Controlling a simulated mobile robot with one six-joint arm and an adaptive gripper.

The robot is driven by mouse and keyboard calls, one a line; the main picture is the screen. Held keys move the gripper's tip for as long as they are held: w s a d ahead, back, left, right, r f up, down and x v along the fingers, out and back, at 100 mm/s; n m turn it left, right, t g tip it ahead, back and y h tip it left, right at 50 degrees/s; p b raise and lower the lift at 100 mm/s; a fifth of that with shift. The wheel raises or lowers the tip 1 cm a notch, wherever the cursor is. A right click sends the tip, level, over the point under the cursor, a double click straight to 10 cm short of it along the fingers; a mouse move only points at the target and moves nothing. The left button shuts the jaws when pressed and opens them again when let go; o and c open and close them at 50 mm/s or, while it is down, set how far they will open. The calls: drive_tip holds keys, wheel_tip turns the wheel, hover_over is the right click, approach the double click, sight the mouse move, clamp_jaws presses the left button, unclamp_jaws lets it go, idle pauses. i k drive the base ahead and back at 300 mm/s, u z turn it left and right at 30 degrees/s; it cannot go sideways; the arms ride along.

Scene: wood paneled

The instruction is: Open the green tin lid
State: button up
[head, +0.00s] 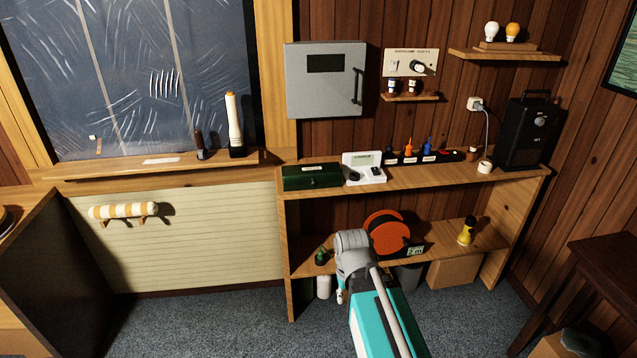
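The green tin (312,177) is a dark green box with a small pale label and a small catch-like mark on its front. It stands at the left end of the wooden shelf unit's top, and its lid looks closed. My arm rises from the bottom of the head view, in front of the lower shelf, below and to the right of the tin. It is well apart from the tin.
A white device (364,170) stands close to the tin's right. Further right are several small coloured bottles and a black box (525,132). A grey wall cabinet (325,80) hangs above. An orange reel (388,233) stands on the lower shelf (445,242). The carpet (215,320) at left is clear.

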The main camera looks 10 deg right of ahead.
sight(320, 174)
drive_tip(key=u, duration=0.05)
drive_tip(key=i, duration=0.95)
drive_tip(key=z, duration=0.05)
